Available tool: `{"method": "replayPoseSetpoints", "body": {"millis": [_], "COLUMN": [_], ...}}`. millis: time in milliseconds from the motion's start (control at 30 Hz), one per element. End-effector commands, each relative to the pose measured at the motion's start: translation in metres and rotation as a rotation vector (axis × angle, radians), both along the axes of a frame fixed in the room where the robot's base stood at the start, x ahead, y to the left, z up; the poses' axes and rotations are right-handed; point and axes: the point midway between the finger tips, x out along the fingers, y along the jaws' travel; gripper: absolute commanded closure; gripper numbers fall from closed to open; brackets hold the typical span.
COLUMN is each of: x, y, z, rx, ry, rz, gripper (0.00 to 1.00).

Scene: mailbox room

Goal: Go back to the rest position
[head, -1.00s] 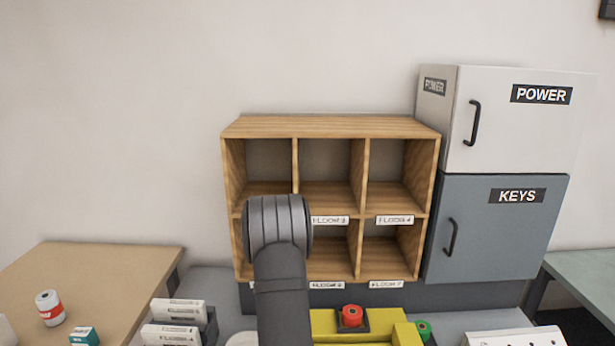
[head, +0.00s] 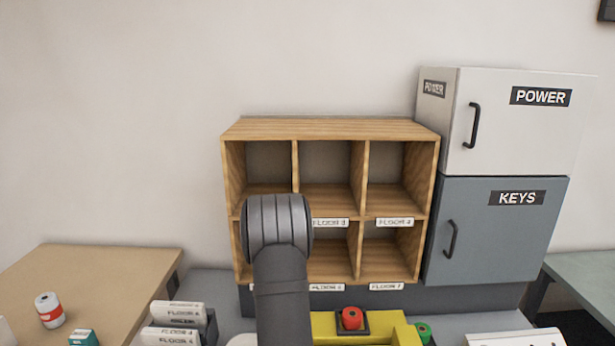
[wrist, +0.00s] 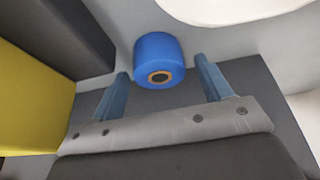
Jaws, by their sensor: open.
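My gripper (wrist: 165,85) shows in the wrist view with its two blue fingers spread apart and nothing held between them. A blue roll with an orange-ringed hole (wrist: 158,60) lies on the grey surface just beyond the fingertips, seen between them. In the head view my arm stands upright at the lower middle, and the gripper itself is hidden. My arm covers part of the lower left of the wooden pigeonhole shelf (head: 330,128).
The POWER cabinet (head: 535,125) sits on the KEYS cabinet (head: 510,240), both shut. A yellow box with a red button (head: 351,318), a green button (head: 423,331) and a rack of floor-labelled letters (head: 172,320) stand in front. A can (head: 49,309) is on the left table.

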Motion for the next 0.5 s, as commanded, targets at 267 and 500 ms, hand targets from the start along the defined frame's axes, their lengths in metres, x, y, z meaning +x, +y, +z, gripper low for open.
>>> {"method": "replayPoseSetpoints", "body": {"millis": [267, 500], "x": [-0.010, -0.024], "y": [0.000, 0.000], "z": [0.024, 0.059], "rx": [0.001, 0.001], "ry": [-0.004, -0.004], "rz": [0.000, 0.000], "gripper": [0.29, 0.29]}}
